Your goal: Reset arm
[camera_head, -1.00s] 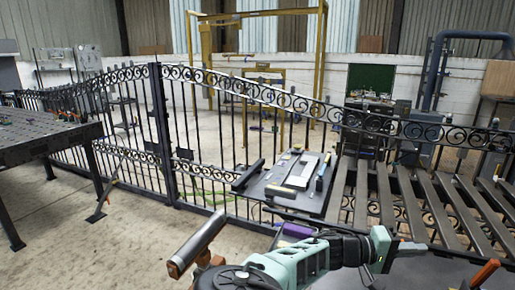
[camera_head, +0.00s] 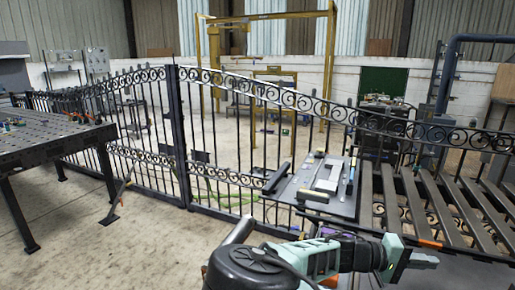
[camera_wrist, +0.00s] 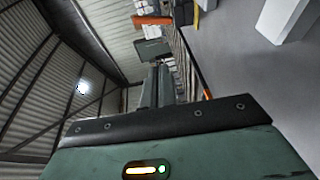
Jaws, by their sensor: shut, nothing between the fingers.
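My gripper (camera_head: 424,261) is at the lower right of the head view, with its grey fingers together and pointing right. It is empty and sits in front of the slatted steel rack. In the wrist view, my dark fingers (camera_wrist: 160,84) point away from the teal gripper body, with nothing held. The black scroll gate (camera_head: 177,130) stands upright across the head view, beyond my arm. My arm is folded low in front of me, and its dark joint hides part of the floor.
A dark perforated workbench (camera_head: 55,135) stands at the left. A small table (camera_head: 340,207) with flat plates and tools stands before the gate. The slatted rack (camera_head: 440,200) fills the right side. Bare concrete floor (camera_head: 140,240) lies open at lower left.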

